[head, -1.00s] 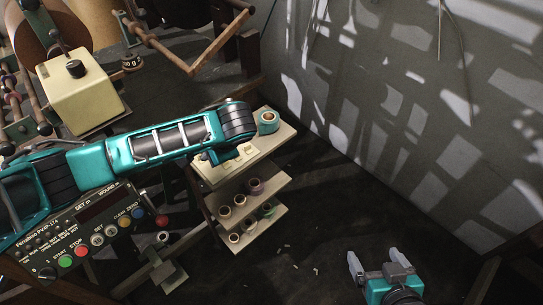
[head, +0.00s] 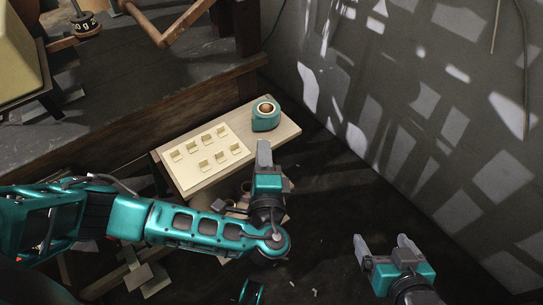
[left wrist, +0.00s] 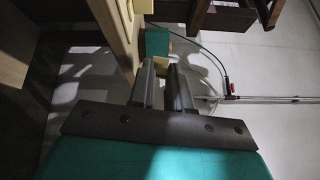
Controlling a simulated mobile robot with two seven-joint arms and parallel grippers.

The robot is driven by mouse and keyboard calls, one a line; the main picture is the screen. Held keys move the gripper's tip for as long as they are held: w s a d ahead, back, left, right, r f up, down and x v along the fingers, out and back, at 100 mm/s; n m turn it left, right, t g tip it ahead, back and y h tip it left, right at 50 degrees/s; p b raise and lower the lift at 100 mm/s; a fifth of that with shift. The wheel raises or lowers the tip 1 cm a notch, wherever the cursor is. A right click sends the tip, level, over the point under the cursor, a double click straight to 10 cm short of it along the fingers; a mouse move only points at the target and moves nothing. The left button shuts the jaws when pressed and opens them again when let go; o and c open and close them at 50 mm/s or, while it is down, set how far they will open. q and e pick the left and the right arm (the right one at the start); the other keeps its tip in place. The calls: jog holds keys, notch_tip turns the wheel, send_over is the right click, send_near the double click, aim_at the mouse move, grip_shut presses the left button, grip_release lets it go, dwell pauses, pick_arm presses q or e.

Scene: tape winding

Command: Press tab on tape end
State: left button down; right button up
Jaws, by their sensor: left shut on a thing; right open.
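My left gripper (head: 264,147) is at the front edge of the small wooden shelf top, below the teal tape holder (head: 266,121) with a brown-cored roll in it. In the left wrist view its fingers (left wrist: 164,67) are close together, with a small pale tab (left wrist: 160,61) at their tips, mostly hidden. The teal holder (left wrist: 157,43) shows just beyond them, apart from the fingertips as far as I can tell. The tape end is not clearly visible. A cream sheet (head: 215,167) with several small folded tabs (head: 221,131) lies left of the holder. My right gripper (head: 383,244) is open and empty at lower right.
A dark workbench (head: 130,95) with machine parts stands at upper left. A grey wall (head: 440,110) runs along the right. Lower shelves are mostly hidden behind my left arm.

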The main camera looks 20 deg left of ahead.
aim_at(265, 135)
pick_arm(q)
jog(key=shift+d+b+x, duration=0.1)
jog(key=shift+b+x, duration=0.4)
jog(key=shift+x, duration=0.7)
jog(key=shift+d+b+x, duration=0.15)
jog(key=shift+b+x, duration=0.35)
jog(key=shift+x, duration=0.75)
jog(key=shift+x, duration=0.95)
jog(key=shift+d+f, duration=0.1)
jog(key=shift+f, duration=0.05)
jog(key=c, duration=1.1)
grip_release()
jog(key=shift+o, duration=0.5)
jog(key=shift+f, duration=0.1)
jog(key=shift+s, duration=0.1)
